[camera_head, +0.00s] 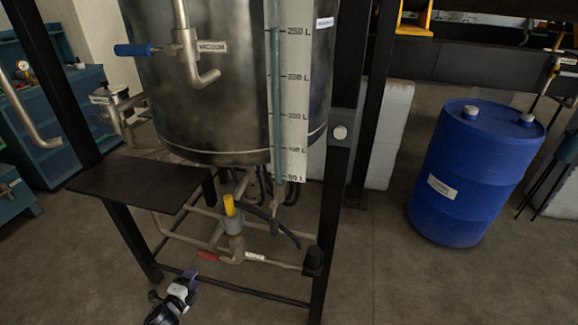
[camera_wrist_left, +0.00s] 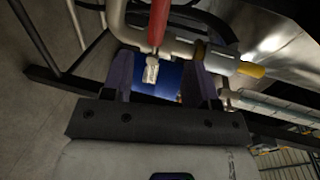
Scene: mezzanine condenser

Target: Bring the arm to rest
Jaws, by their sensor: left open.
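My left gripper (camera_head: 188,280) shows at the bottom of the head view, low in front of the tank frame and just below a red valve handle (camera_head: 208,256) in the picture. In the left wrist view my left gripper (camera_wrist_left: 158,78) has its two dark fingers spread apart with nothing held. The red handle (camera_wrist_left: 159,22) and its metal end show beyond and between the fingers; I cannot tell the exact distance. Most of my left arm is outside the head view. My right gripper is in neither view.
A steel tank (camera_head: 225,110) stands in a black frame (camera_head: 332,200) above pipes and a yellow-handled valve (camera_head: 229,205). A dark shelf (camera_head: 135,188) juts out at left. A blue drum (camera_head: 470,170) stands at right. The floor (camera_head: 420,285) at lower right is clear.

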